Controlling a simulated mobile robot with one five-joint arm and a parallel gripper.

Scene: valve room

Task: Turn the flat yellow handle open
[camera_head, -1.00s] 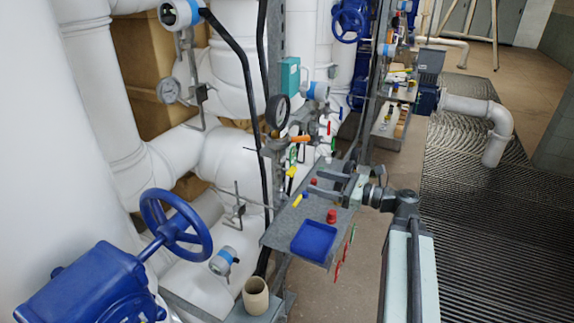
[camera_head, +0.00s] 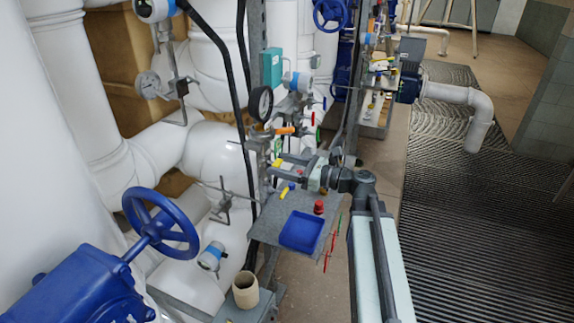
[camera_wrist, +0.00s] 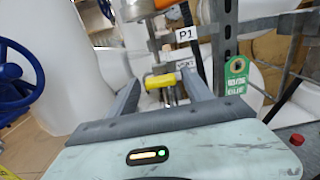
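The flat yellow handle (camera_wrist: 160,81) shows in the wrist view, on the small metal fitting below the orange handle (camera_wrist: 172,4). It lies across the gap between the two dark fingers of my gripper (camera_wrist: 160,76). The fingers are apart and do not look closed on the handle. In the head view my gripper (camera_head: 291,163) reaches left above the shelf, towards the yellow handle (camera_head: 278,163) on the pipework. The handle is small there and partly behind the fingers.
Below my gripper the grey shelf (camera_head: 266,226) holds a blue tray (camera_head: 302,231), a red knob (camera_head: 319,207) and small tools. A green tag (camera_wrist: 237,77) hangs at right. Floor grating is clear at right.

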